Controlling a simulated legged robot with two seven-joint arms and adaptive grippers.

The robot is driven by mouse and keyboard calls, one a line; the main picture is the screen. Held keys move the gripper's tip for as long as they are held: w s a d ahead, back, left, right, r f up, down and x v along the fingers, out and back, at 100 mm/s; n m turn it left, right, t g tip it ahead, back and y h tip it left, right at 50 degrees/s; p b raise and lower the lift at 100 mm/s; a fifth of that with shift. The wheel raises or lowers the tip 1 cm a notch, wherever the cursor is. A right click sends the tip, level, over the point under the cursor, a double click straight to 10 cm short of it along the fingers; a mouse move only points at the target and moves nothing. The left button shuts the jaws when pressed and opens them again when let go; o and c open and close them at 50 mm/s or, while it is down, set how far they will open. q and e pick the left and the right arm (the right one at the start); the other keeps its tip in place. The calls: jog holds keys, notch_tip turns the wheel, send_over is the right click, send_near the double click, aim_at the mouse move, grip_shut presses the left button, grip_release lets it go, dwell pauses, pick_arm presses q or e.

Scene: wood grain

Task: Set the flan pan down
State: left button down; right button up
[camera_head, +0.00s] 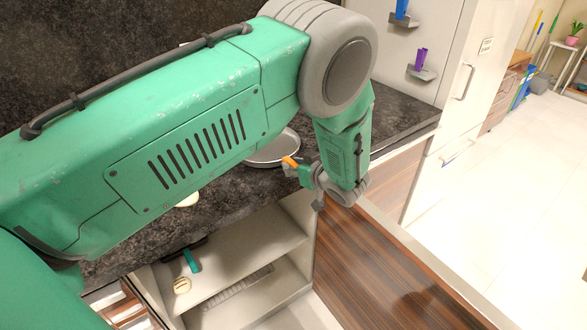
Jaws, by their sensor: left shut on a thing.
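The flan pan (273,151) is a shallow, round, silvery pan over the dark countertop. My left arm hides its left part. My left gripper (298,172) is at the pan's right edge and is shut on it, with an orange piece by the rim. The exact grip is small and partly hidden. I cannot tell whether the pan touches the counter. My right gripper is out of view.
The dark counter (405,115) is bare at right. Floor (500,190) is clear at right.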

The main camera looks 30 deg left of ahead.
pick_arm(q)
jog(key=shift+d+f, duration=0.1)
jog(key=shift+f, duration=0.85)
jog(key=c, duration=1.3)
grip_release()
jog(key=shift+c, duration=0.2)
